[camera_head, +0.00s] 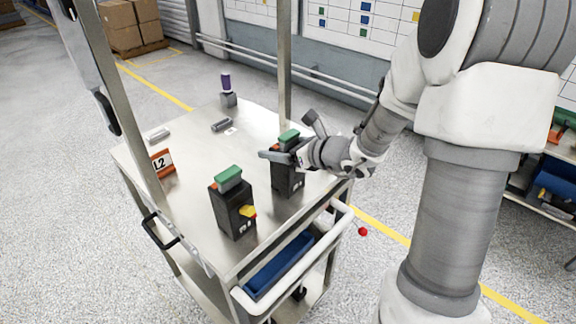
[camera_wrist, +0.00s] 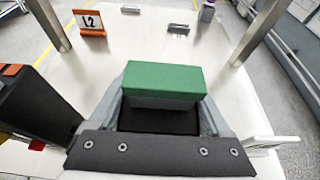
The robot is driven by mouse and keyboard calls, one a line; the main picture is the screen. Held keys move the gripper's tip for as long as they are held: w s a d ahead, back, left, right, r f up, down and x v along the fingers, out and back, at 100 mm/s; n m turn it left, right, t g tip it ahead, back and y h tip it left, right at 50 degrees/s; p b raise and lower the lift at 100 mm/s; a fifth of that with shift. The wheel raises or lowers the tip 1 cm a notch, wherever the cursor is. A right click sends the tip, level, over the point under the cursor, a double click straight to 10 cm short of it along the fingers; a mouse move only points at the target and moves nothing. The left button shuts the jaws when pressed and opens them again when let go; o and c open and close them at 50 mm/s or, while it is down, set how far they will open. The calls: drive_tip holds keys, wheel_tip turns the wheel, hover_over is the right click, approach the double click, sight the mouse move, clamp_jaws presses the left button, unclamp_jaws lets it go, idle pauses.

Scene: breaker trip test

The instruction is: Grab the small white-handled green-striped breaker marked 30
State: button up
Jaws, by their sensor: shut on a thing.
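Two black block-shaped breakers with green tops stand upright on the steel cart top. My gripper (camera_head: 282,157) is at the upper part of the rear breaker (camera_head: 287,182), covering some of it. In the wrist view its green top (camera_wrist: 163,80) lies between my two fingers, and my gripper (camera_wrist: 162,102) is shut on it. The front breaker (camera_head: 232,208) stands apart, with a yellow part on its side and a small label I cannot read. In the wrist view it is the dark block (camera_wrist: 38,105) at left. I see no white handle and no readable 30.
An orange-framed L2 sign (camera_head: 162,163) stands on the cart's left. Grey pieces (camera_head: 222,125) and a purple-topped item (camera_head: 226,84) sit toward the back. Upright posts (camera_head: 284,60) rise from the cart. A blue bin (camera_head: 278,265) is below the front edge.

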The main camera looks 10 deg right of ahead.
clamp_jaws()
drive_tip(key=shift+r, duration=0.1)
